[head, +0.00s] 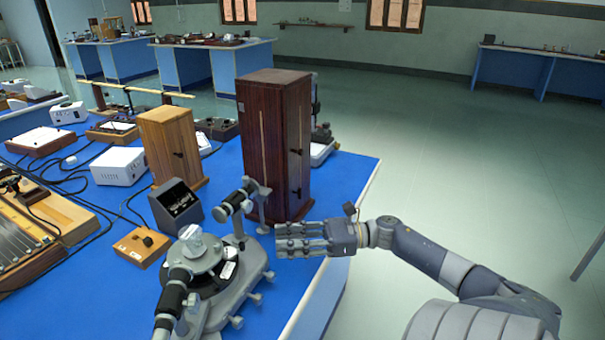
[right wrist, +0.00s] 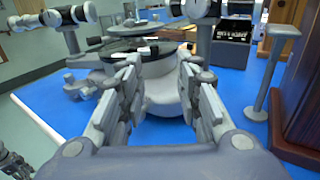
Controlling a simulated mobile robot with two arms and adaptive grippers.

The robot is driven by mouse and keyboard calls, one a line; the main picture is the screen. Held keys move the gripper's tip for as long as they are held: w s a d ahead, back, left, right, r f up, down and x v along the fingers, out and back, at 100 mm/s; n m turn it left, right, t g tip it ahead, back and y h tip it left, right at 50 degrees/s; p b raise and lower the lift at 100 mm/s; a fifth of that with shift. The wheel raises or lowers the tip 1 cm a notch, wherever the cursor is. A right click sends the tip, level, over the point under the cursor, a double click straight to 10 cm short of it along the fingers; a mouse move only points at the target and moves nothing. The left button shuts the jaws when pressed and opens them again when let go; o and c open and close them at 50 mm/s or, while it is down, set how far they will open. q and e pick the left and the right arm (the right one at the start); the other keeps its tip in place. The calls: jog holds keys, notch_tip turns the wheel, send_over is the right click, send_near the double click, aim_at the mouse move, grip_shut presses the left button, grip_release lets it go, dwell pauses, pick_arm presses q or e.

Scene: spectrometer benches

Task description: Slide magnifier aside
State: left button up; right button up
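A small grey stand (head: 262,211) with a thin post, a round foot and a short head is likely the magnifier; its lens is not clear. It stands upright on the blue bench between the spectrometer (head: 222,275) and the tall dark wooden cabinet (head: 268,145). It also shows at the right of the right wrist view (right wrist: 268,78). My right gripper (head: 278,241) is over the bench's right edge, just in front of the stand and apart from it. Its fingers are open and empty, pointing at the spectrometer. A grey part of my left gripper seems to show at the wrist view's lower left (right wrist: 14,166).
The spectrometer's telescope arm (head: 240,195) is close beside the stand. A dark slanted box (head: 176,206), a small wooden box (head: 141,247) and a light wooden cabinet (head: 173,145) stand to the left. The blue bench top (head: 340,185) is bare right of the dark cabinet.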

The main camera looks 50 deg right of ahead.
jog(key=v, duration=0.4)
dwell(0.6)
